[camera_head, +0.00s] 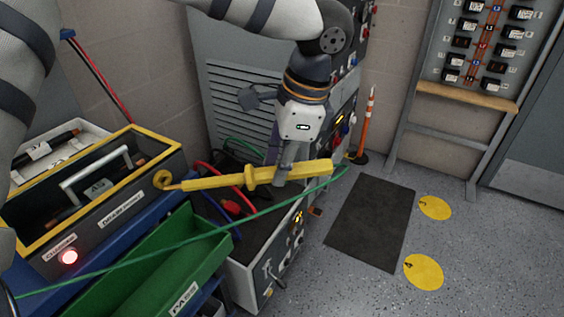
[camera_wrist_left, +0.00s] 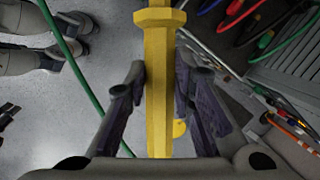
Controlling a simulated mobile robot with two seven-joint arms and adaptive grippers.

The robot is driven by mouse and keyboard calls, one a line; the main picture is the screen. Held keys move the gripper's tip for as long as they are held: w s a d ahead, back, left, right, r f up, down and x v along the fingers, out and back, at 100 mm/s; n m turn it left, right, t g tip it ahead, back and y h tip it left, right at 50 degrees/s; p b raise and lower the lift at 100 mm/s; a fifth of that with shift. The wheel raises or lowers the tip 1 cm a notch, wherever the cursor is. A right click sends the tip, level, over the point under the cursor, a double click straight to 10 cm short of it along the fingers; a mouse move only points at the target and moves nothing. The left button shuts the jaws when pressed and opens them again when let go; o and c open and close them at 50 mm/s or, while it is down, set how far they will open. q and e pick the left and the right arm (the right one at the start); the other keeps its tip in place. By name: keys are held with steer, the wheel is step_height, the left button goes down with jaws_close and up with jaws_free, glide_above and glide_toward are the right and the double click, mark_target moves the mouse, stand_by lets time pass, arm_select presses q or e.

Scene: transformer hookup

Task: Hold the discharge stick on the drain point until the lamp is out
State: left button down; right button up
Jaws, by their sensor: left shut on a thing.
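My left gripper (camera_head: 284,170) is shut on the grip of the yellow discharge stick (camera_head: 312,170), holding it nearly level. In the left wrist view the stick (camera_wrist_left: 158,70) runs between the two dark fingers. Its thin tip points left and meets, or nearly meets, the round brass-yellow drain point (camera_head: 163,180) at the yellow-rimmed box's corner; I cannot tell whether they touch. The red lamp (camera_head: 68,256) on the box's front glows. A green cable (camera_head: 140,255) runs from the stick's right end across to the lower left. My right gripper is not in view.
The yellow-rimmed box (camera_head: 115,217) has a grey handle. A green tray (camera_head: 165,270) lies in front of it. A grey cabinet (camera_head: 245,85) stands behind the stick. The dark mat (camera_head: 371,222) and yellow floor discs (camera_head: 423,272) lie clear at right.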

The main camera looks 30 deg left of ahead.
mark_target(311, 163)
arm_select(q)
steer(key=shift+s+a+f, duration=0.1)
steer(key=shift+s+a, duration=0.35)
steer(key=shift+a, duration=0.25)
stand_by(1.3)
stand_by(3.2)
steer(key=shift+w+d+r+b, duration=0.15)
steer(key=shift+w+d, duration=0.35)
steer(key=shift+d, duration=0.25)
steer(key=shift+w+d+b, duration=0.1)
steer(key=shift+w+d, duration=0.35)
steer(key=shift+d, duration=0.35)
steer(key=shift+w+d+r+b, duration=0.15)
steer(key=shift+w+d, duration=0.35)
steer(key=shift+d, duration=0.25)
steer(key=shift+w+d+r, duration=0.1)
steer(key=shift+w+d, duration=0.25)
steer(key=shift+d, duration=0.35)
